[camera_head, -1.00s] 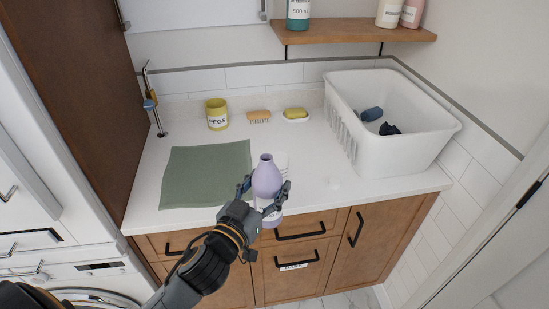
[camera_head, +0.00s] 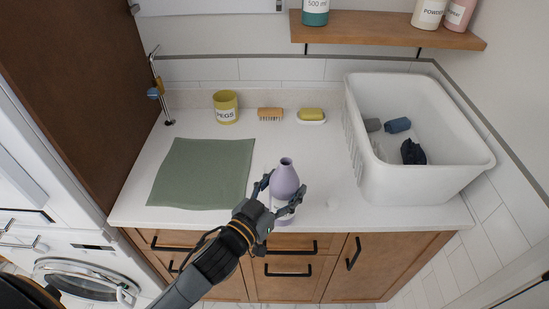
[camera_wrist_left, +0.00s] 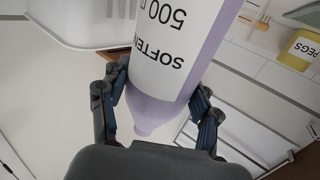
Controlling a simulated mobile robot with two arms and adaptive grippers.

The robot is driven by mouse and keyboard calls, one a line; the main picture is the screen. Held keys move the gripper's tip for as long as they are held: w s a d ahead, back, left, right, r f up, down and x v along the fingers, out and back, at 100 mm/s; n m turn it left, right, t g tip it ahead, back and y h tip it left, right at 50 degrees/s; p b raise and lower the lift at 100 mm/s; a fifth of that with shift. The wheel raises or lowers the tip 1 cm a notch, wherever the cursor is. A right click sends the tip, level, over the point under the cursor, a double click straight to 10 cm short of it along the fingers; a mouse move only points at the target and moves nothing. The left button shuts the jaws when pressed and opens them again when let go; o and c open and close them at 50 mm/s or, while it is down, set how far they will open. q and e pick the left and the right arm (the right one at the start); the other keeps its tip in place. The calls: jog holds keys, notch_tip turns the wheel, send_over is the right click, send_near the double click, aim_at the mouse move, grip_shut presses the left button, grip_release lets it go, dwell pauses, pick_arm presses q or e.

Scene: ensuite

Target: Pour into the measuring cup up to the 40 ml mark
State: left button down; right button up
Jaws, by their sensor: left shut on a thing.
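My left gripper (camera_head: 283,190) is shut on a lavender bottle (camera_head: 285,179) with a narrow open-looking neck. The bottle stands about upright near the front edge of the white counter, and I cannot tell whether its base touches the counter. In the left wrist view the bottle (camera_wrist_left: 172,65) sits between both fingers, its white label reading "SOFTE…" and "500", upside down in the picture. My right gripper is not in view.
A green mat (camera_head: 203,172) lies left on the counter (camera_head: 322,160). A yellow PEGS pot (camera_head: 226,108), a brush (camera_head: 270,114) and a yellow soap on a dish (camera_head: 311,115) stand at the back. A white basket (camera_head: 408,185) with dark cloths fills the right. A shelf (camera_head: 385,29) hangs above.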

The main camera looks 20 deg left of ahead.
pick_arm(q)
jog(key=shift+w+d+r+m+h, duration=0.15)
jog(key=shift+w+d+m+h, duration=0.15)
jog(key=shift+w, duration=0.15)
jog(key=shift+w+d+h+p, duration=0.1)
jog(key=shift+w+h+p, duration=0.15)
jog(key=shift+p, duration=0.2)
jog(key=w, duration=0.1)
jog(key=w+m+h+p, duration=0.1)
jog(key=w+g+h, duration=0.1)
jog(key=shift+f+p, duration=0.25)
jog(key=shift+p, duration=0.05)
jog(key=shift+d, duration=0.1)
